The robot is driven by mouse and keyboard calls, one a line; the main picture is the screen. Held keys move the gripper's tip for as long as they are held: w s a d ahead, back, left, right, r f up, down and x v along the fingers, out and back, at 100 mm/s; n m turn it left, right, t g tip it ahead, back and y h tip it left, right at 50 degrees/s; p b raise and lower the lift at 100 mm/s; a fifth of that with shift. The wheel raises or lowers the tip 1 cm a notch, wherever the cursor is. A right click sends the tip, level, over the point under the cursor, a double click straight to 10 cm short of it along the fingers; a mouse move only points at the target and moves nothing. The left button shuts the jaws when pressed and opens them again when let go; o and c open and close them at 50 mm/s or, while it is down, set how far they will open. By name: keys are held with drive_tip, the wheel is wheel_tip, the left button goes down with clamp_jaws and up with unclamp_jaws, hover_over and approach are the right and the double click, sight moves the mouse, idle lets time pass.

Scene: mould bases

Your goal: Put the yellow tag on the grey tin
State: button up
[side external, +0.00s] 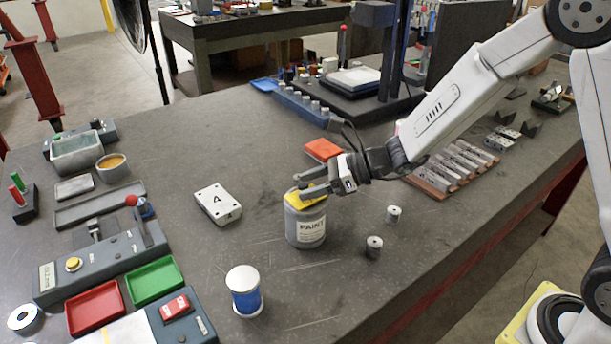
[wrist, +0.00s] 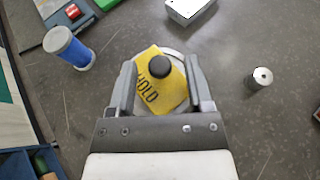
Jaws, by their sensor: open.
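The grey tin (side external: 305,228), labelled PAINT, stands upright on the dark bench in the side external view. The yellow tag (side external: 312,196) lies on top of the tin's lid. In the wrist view the tag (wrist: 156,92) reads HOLD and has a dark round knob on it; the tin's pale lid (wrist: 181,104) shows around it. My gripper (side external: 318,190) is at the top of the tin. In the wrist view my gripper (wrist: 160,80) is open, with one finger on each side of the tag.
A blue and white cylinder (side external: 245,291) stands in front of the tin. A white numbered block (side external: 218,204) lies to its left. Two small metal cylinders (side external: 374,247) (side external: 393,215) stand to its right. An orange-red block (side external: 322,150) lies behind.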

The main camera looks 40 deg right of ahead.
drive_tip(key=v, duration=1.1)
drive_tip(key=shift+s+d, duration=0.2)
